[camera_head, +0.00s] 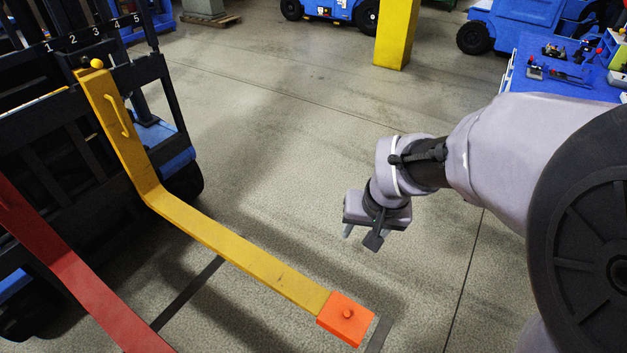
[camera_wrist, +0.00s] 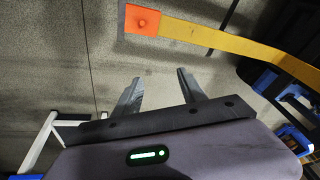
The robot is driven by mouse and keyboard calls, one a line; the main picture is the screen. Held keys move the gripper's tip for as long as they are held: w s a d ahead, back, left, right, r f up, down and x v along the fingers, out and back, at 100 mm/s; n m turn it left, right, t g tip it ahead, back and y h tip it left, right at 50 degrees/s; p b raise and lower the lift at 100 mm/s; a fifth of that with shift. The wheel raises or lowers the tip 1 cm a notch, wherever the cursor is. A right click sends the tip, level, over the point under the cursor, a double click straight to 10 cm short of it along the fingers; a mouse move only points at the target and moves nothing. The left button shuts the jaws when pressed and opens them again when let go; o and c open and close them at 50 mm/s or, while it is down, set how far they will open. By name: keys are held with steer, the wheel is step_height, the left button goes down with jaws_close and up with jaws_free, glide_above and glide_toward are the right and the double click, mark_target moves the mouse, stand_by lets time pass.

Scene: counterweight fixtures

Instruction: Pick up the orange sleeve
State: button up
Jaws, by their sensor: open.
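The orange sleeve (camera_head: 346,318) is a flat block with a small knob on top. It sits on the tip of the yellow fork (camera_head: 239,251) of a forklift, low in the head view. In the wrist view the orange sleeve (camera_wrist: 142,20) is at the top, beyond the fingertips, with the yellow fork (camera_wrist: 215,38) running right from it. My gripper (camera_head: 362,236) hangs above the floor in the head view, up and slightly right of the sleeve. In the wrist view my gripper (camera_wrist: 158,80) has its two fingers apart with nothing between them.
A red fork (camera_head: 75,285) lies left of the yellow one, on the dark forklift carriage (camera_head: 80,115) with numbered marks. A blue table (camera_head: 560,80) with tools stands at the upper right, near my arm. A yellow post (camera_head: 397,35) stands behind. The middle floor is clear.

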steer(key=w+d+f+n+g+p, duration=0.1)
steer(key=w+f+n+g+p, duration=0.3)
steer(key=f, duration=0.9)
steer(key=b, duration=0.4)
glide_above(347, 313)
steer(key=shift+t+h, duration=0.3)
steer(key=shift+h, duration=0.1)
steer(key=f, duration=2.9)
steer(key=shift+s+d, duration=0.1)
steer(key=shift+d, duration=0.2)
steer(key=f, duration=0.1)
steer(key=f+b, duration=0.1)
steer(key=f, duration=0.1)
steer(key=f+b, duration=0.1)
steer(key=f, duration=0.1)
steer(key=shift+a+f, duration=0.2)
steer(key=shift+a, duration=0.05)
steer(key=shift+r, duration=0.15)
steer(key=shift+c, duration=0.7)
jaws_close()
